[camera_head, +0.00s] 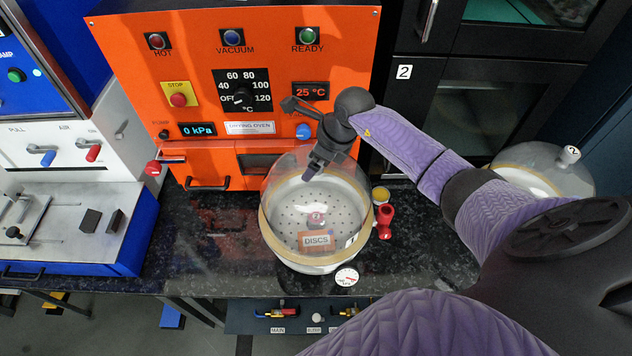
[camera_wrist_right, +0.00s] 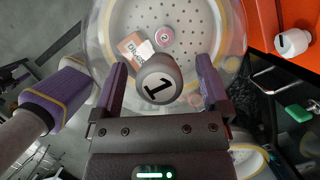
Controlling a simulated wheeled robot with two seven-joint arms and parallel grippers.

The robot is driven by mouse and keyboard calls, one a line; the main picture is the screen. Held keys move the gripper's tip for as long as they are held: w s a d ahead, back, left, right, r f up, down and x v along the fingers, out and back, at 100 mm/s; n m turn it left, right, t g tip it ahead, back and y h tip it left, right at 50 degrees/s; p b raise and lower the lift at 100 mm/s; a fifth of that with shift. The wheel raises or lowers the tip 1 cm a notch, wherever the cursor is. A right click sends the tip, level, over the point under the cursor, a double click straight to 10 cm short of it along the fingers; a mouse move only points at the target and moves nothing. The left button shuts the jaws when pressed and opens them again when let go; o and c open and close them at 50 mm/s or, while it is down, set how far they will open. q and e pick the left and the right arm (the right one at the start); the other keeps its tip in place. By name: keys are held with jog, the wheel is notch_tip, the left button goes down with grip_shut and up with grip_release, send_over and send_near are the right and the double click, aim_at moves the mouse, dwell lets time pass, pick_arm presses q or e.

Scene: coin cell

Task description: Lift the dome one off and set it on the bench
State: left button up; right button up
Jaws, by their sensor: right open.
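In the head view a clear dome (camera_head: 285,190) sits on a round white base with a tan rim. Through it show a perforated plate, a small reddish numbered piece (camera_head: 316,218) and a box marked DISCS (camera_head: 315,240). In the right wrist view the dome's grey knob (camera_wrist_right: 158,82) bears a 1. My right gripper (camera_head: 312,168) is over the dome's top. In its wrist view the open fingers (camera_wrist_right: 160,85) lie on either side of the knob, with a gap on both sides. I cannot tell the height between fingertips and knob. My left gripper is not in view.
The orange drying oven (camera_head: 200,60) stands close behind the dome. A red valve (camera_head: 385,220) and a gauge (camera_head: 346,277) are at the base. A second dome (camera_head: 540,165) stands at the right. The dark bench (camera_head: 205,245) is clear left of the base.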

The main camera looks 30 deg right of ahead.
grip_shut()
dwell(0.4)
dwell(1.0)
